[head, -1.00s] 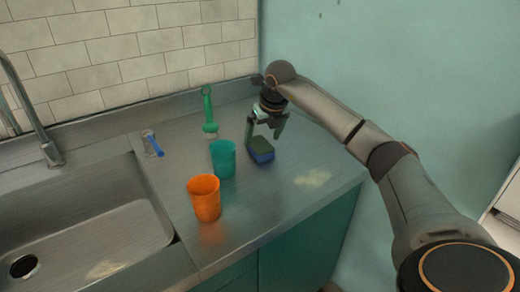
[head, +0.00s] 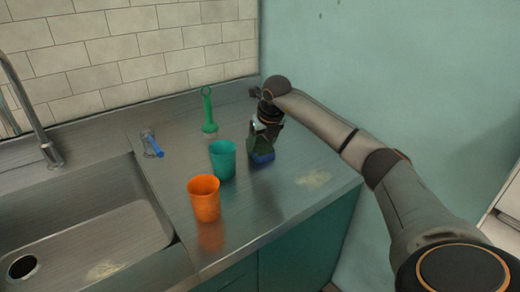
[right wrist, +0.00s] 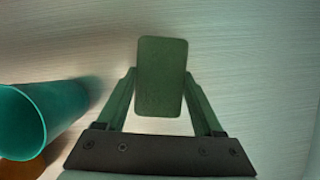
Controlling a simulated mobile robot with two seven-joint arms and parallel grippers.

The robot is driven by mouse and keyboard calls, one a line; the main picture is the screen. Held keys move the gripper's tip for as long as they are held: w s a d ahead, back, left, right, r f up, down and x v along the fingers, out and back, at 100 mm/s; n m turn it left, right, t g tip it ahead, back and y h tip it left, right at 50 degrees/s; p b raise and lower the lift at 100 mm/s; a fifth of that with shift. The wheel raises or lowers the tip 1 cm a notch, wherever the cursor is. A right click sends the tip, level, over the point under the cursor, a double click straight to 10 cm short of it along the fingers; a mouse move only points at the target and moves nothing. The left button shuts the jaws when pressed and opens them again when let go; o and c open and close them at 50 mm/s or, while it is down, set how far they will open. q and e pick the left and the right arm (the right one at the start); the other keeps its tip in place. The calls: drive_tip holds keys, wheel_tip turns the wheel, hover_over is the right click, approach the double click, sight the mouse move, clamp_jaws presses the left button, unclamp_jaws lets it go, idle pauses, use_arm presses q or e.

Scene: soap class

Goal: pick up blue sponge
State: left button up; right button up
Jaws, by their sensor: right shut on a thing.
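The blue sponge (head: 262,157), with a dark green top layer, sits on the metal counter right of the teal cup. In the right wrist view its green top (right wrist: 161,77) lies between the two fingers. My right gripper (head: 262,149) reaches down from above and is shut on the sponge, one finger on each side. The right wrist view shows the same gripper (right wrist: 161,92) with its fingers against the sponge's long sides. The sponge appears to be at counter level; I cannot tell whether it is lifted. My left gripper is not in view.
A teal cup (head: 223,160) stands close left of the sponge, with an orange cup (head: 204,199) in front of it. A pale smear (head: 313,179) marks the counter (head: 272,205). The sink (head: 92,241) is left.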

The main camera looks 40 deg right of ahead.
sight(258, 142)
drive_tip(key=c, duration=0.4)
drive_tip(key=shift+c, duration=0.2)
drive_tip(key=shift+r, duration=0.5)
wheel_tip(258, 142, up, 3)
drive_tip(key=shift+f, duration=0.15)
drive_tip(key=s+a+r, duration=0.5)
drive_tip(key=a+r, duration=0.4)
drive_tip(key=a, duration=0.4)
drive_tip(key=shift+r, duration=0.15)
drive_tip(key=o, duration=0.7)
drive_tip(key=c, duration=0.6)
